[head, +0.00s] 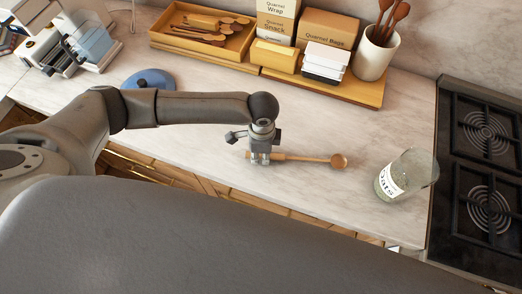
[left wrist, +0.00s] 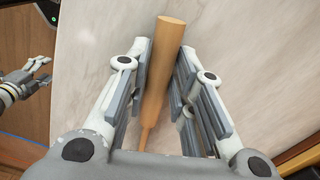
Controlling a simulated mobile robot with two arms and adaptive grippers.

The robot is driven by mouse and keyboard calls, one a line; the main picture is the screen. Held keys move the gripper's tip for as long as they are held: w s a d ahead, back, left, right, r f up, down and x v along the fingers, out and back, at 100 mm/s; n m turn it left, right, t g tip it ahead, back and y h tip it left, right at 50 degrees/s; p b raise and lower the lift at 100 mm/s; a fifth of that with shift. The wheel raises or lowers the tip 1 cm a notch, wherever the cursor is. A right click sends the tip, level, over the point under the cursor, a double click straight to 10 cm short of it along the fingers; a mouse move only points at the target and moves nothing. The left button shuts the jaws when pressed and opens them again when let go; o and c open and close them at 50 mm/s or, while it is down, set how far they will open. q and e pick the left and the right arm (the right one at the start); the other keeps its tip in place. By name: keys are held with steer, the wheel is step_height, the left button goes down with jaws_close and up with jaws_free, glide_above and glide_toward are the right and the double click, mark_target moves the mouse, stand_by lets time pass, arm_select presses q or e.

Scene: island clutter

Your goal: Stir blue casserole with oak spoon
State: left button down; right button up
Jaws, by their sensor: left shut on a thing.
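The oak spoon (head: 305,157) lies along the marble counter, its round bowl to the right in the head view. My left gripper (head: 260,160) points down and is shut on its handle. In the left wrist view the handle (left wrist: 164,75) runs between the pads of the left gripper (left wrist: 165,75), its blunt end beyond the fingertips. A round blue lidded thing (head: 148,78), likely the blue casserole, stands farther back left, partly hidden by my left arm. My right gripper (left wrist: 38,72) shows at the left edge of the left wrist view, beside the counter; its jaws are unclear.
A glass jar (head: 408,175) stands right of the spoon, near the black hob (head: 480,170). At the back are a wooden tray with spoons (head: 205,47), boxes (head: 327,30) and a utensil crock (head: 376,55). The counter (head: 215,140) around the spoon is clear.

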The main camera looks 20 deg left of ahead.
arm_select(q)
steer(key=shift+f, duration=0.1)
steer(key=c, duration=1.2)
jaws_free()
steer(key=shift+o, duration=0.2)
steer(key=shift+r+p, duration=0.45)
steer(key=shift+r, duration=2.55)
